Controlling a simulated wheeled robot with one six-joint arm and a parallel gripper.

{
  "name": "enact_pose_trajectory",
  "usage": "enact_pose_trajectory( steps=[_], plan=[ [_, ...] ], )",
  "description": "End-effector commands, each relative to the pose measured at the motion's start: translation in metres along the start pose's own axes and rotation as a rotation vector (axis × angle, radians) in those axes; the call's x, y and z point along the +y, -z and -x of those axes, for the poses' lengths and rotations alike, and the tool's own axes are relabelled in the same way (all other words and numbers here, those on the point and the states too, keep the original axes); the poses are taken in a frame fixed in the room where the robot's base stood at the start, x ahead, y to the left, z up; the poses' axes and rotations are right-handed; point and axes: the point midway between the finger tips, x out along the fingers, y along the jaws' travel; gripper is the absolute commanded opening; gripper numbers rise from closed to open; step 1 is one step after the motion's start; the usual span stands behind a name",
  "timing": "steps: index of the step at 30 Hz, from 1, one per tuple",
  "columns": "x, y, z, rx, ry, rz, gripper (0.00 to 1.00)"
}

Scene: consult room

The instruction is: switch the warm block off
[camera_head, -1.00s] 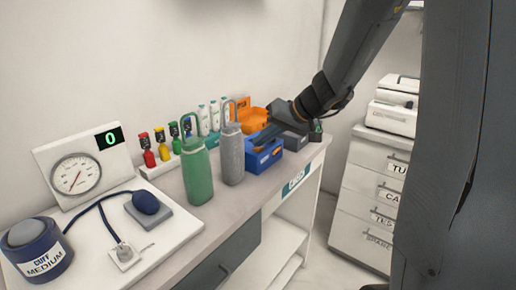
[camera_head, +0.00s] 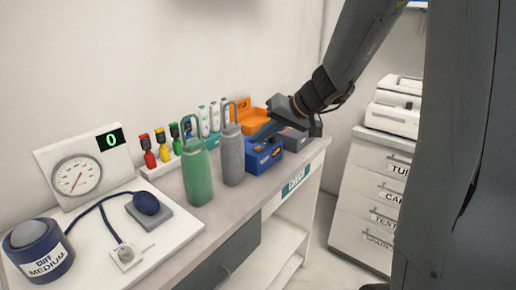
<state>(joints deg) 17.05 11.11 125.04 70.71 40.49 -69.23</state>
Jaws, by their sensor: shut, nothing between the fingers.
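A blue box (camera_head: 262,160) with dark marks on its front stands near the far right end of the counter. An orange unit (camera_head: 250,118) with a raised back part stands behind it, and a low grey block (camera_head: 292,139) stands to its right. No readable label shows which of these is the warm block. My gripper (camera_head: 262,135) is shut and empty, its fingers pointing down-left just over the top of the blue box. Whether the fingertips touch it I cannot tell. My gripper and arm hide part of the orange unit and the grey block.
A grey bottle (camera_head: 231,156) and a green bottle (camera_head: 196,174) with looped tops stand left of the blue box. Behind them is a rack of coloured vials (camera_head: 161,146). A pressure gauge set (camera_head: 75,176) with a cuff fills the left. A drawer cabinet (camera_head: 372,190) stands right.

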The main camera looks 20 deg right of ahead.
Motion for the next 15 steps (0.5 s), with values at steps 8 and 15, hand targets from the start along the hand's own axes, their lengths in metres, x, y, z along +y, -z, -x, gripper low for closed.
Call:
enact_pose_trajectory(
  steps=[8, 15],
  plan=[
    [-0.008, 0.008, 0.011, 0.001, 0.000, 0.001, 0.00],
    [-0.019, 0.019, 0.027, 0.001, 0.000, 0.001, 0.00]
  ],
)
